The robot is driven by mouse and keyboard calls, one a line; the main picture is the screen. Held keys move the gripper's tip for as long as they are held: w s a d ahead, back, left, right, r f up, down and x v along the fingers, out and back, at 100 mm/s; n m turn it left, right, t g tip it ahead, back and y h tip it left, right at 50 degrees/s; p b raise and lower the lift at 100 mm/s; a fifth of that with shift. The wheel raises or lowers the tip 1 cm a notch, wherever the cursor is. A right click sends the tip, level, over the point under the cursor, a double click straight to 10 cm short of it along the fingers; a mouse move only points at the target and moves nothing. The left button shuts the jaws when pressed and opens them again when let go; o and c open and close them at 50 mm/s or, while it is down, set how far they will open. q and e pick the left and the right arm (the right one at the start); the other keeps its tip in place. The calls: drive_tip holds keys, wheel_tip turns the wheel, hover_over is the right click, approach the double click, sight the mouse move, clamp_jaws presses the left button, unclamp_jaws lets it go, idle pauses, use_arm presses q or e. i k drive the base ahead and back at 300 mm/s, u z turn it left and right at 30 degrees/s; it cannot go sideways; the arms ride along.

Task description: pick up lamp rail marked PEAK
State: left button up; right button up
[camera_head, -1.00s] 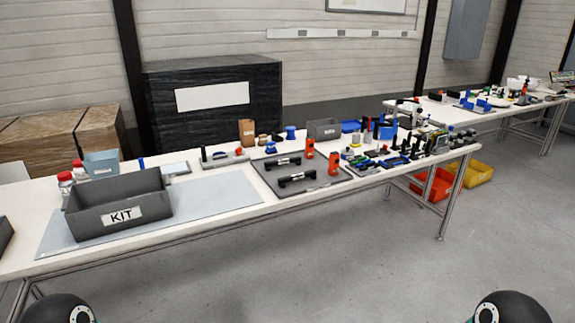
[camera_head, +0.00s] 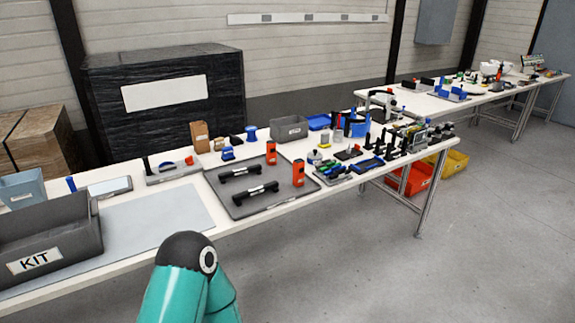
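Two black rails with white labels lie on a dark grey tray (camera_head: 294,202) on the long table. The back rail (camera_head: 240,171) and the front rail (camera_head: 256,192) look alike. Their labels are too small to read, so I cannot tell which is marked PEAK. Two orange blocks stand on the same tray, one at the back (camera_head: 271,153) and one at the front right (camera_head: 298,173). A teal link of my own arm shows at the bottom. Neither of my grippers is in view.
A grey KIT bin (camera_head: 60,240) stands at the left on the table, cut by the picture edge. A flat grey mat (camera_head: 155,215) is bare beside it. Several small parts crowd the right end. Orange (camera_head: 412,178) and yellow (camera_head: 452,163) bins are below. The floor in front is clear.

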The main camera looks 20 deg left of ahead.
sight(257, 168)
drive_tip(key=u, duration=0.05)
drive_tip(key=i, duration=1.3)
drive_tip(key=u, duration=0.75)
